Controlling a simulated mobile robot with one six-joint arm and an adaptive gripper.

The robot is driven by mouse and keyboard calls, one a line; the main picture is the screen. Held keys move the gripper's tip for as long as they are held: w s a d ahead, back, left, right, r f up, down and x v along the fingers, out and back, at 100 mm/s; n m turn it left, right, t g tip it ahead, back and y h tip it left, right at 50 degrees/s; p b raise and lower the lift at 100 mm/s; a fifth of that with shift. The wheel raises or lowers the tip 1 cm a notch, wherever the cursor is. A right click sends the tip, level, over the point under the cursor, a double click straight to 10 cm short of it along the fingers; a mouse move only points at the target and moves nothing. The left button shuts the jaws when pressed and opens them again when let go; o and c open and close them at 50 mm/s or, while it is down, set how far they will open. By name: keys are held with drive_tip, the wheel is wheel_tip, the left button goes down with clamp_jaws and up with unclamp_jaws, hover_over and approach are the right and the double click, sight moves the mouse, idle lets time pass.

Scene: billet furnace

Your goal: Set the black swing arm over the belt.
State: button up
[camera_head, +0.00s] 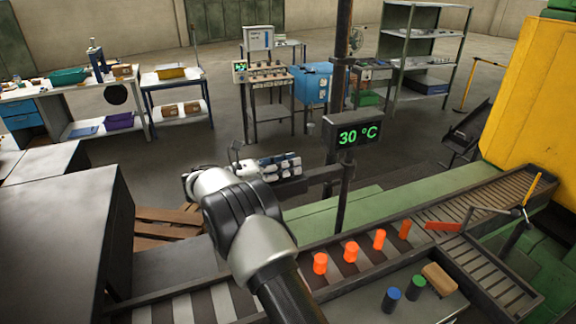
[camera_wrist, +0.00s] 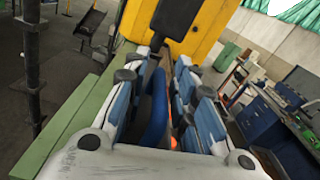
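A thin dark swing arm (camera_head: 479,209) reaches left from a hub on a black post (camera_head: 515,236) at the right in the head view. A red-orange paddle (camera_head: 443,226) at its left end lies by the belt. The slatted belt (camera_head: 365,256) carries several glowing orange billets (camera_head: 379,239). My gripper (camera_head: 296,166) is left of the thermometer post, far from the swing arm. In the wrist view its blue-padded fingers (camera_wrist: 170,72) stand apart with a narrow gap and hold nothing that I can see.
A black post with a 30 °C display (camera_head: 353,133) stands between my gripper and the swing arm. A yellow machine (camera_head: 537,105) stands at the right. Blue and green cylinders (camera_head: 391,299) and a tan block (camera_head: 439,278) sit in front of the belt.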

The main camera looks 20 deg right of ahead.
clamp_jaws()
idle(0.7)
